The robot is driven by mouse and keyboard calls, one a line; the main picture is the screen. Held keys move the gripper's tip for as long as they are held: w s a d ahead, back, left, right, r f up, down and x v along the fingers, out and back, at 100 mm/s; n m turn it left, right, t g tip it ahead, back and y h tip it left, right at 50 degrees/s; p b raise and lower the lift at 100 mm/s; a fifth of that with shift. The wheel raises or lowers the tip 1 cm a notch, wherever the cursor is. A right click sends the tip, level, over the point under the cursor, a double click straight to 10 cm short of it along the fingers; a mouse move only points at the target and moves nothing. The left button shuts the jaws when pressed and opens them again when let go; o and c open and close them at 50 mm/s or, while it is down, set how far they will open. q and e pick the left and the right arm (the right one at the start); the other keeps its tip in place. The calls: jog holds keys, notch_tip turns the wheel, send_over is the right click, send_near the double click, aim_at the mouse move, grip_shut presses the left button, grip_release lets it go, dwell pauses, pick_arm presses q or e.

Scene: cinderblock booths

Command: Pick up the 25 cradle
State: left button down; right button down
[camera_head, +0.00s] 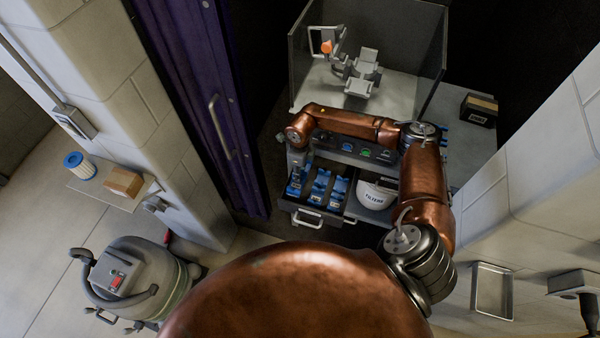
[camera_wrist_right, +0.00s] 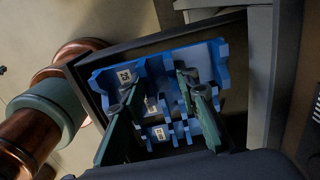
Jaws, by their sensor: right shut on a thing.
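The 25 cradle is a blue bracket-like piece with a white label reading 25 (camera_wrist_right: 125,76), seen in the right wrist view. It lies in the open drawer (camera_head: 308,218). My right gripper (camera_head: 297,172) reaches down over the drawer's left side. In the right wrist view its two green fingers (camera_wrist_right: 163,88) straddle part of the blue cradle and are shut on it. The fingers hide some of its middle. Another blue cradle with a white label (camera_wrist_right: 159,133) shows lower between the fingers. My left gripper is in neither view.
More blue cradles (camera_head: 320,186) lie in the drawer. A white filter bucket (camera_head: 375,193) stands right of it. A glass-walled booth (camera_head: 415,75) with a grey fixture stands behind. A purple door (camera_head: 190,80) and block walls flank the space. A vacuum (camera_head: 125,280) stands lower left.

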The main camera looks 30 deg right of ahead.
jog(key=shift+r+p, duration=0.6)
jog(key=shift+r, duration=0.65)
